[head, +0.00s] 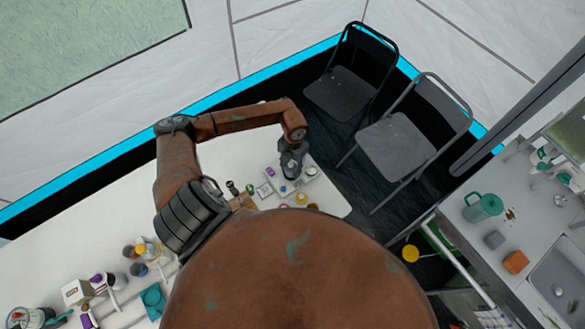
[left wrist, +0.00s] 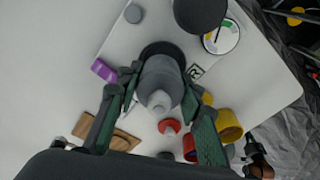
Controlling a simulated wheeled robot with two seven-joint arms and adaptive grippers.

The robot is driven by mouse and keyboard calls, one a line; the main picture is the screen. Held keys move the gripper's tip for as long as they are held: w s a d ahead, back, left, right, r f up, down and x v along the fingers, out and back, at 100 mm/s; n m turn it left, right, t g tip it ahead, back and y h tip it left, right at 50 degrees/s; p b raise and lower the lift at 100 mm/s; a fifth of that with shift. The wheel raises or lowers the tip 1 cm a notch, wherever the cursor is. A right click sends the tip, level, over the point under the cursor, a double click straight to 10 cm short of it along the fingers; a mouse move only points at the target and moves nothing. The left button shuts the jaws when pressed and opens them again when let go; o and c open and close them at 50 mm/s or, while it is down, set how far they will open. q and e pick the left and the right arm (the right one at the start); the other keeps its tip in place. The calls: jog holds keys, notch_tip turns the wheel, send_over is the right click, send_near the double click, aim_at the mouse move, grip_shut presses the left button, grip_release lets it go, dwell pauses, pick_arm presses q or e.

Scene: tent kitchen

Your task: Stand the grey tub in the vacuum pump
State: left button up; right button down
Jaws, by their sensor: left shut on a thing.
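My left gripper (head: 291,168) points down over the vacuum pump near the table's far right end. In the left wrist view its two green-padded fingers (left wrist: 160,82) are shut on the grey tub (left wrist: 160,73), a round grey piece with a narrower pale end facing the camera. The vacuum pump (left wrist: 143,27) is a light block with a round gauge (left wrist: 221,36) and a dark cylinder. A dark round patch shows behind the tub on the pump; whether the tub is in it or above it I cannot tell. My right gripper is not in view.
Yellow rings (head: 301,198), a red piece (left wrist: 169,126), a purple block (left wrist: 103,70) and a wooden board (left wrist: 108,133) lie close by. Bottles and a teal container (head: 152,301) stand at the table's left. Two folding chairs (head: 398,146) stand beyond its right end.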

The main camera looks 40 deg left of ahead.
pick_arm(q)
jog(key=shift+f+b, duration=0.3)
jog(key=shift+f, duration=0.5)
jog(key=shift+w, duration=0.1)
dwell(0.9)
jog(key=shift+r, duration=0.15)
jog(key=shift+r+p, duration=0.3)
jog(key=shift+r, duration=0.2)
jog(key=shift+f, duration=0.35)
dwell(1.9)
jog(key=shift+r, duration=0.4)
jog(key=shift+r, duration=0.15)
jog(key=shift+f+b, duration=0.6)
jog(key=shift+f, duration=0.3)
dwell(0.7)
jog(key=o, duration=0.6)
